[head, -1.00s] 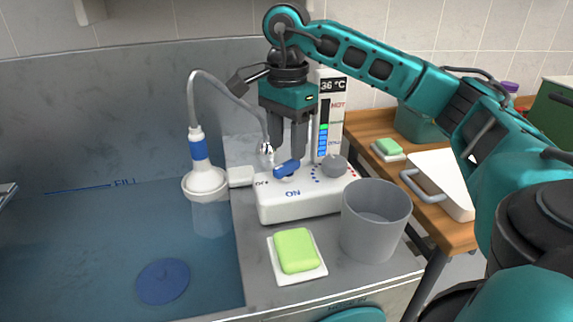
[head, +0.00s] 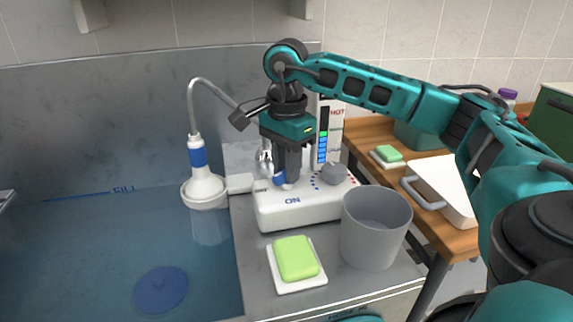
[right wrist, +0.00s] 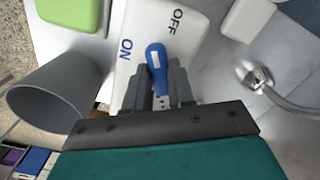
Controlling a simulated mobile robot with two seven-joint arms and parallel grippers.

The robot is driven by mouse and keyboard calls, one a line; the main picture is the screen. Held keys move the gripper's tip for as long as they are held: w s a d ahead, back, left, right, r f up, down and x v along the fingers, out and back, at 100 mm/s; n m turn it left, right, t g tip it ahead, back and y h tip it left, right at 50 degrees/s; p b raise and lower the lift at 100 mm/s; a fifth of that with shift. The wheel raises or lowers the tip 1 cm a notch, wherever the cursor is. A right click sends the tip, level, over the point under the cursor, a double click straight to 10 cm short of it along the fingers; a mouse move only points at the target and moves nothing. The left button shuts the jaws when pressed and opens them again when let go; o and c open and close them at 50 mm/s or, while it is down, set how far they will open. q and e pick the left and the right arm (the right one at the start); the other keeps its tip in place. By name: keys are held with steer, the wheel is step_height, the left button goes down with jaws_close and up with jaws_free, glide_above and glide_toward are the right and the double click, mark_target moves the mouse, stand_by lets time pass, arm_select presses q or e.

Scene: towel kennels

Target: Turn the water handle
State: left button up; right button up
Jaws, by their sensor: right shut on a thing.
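The blue water handle (right wrist: 156,62) sits on top of the white control box (head: 300,213), which is marked ON and OFF. My right gripper (right wrist: 161,80) points down over the box and is shut on the handle, with a finger on each side of it. In the right wrist view the handle's free end points between the ON and OFF marks. In the head view the handle (head: 279,180) is partly hidden by the fingers. My left gripper is not in view.
A grey cup (head: 372,235) and a green soap on a white dish (head: 296,258) stand close in front of the box. A shower head (head: 204,188) with a curved hose is at its left, above the water-filled tub (head: 90,255). A temperature display (head: 328,140) stands behind.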

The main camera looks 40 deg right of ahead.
jaws_close()
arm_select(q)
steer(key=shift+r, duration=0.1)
arm_select(e)
steer(key=shift+m, duration=0.4)
steer(key=m+p, duration=0.1)
steer(key=m, duration=0.2)
steer(key=shift+m, duration=0.4)
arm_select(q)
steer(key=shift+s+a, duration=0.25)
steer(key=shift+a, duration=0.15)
arm_select(e)
steer(key=shift+m, duration=0.7)
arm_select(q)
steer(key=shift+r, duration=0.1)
arm_select(e)
steer(key=o, duration=0.7)
jaws_free()
steer(key=shift+c, duration=0.2)
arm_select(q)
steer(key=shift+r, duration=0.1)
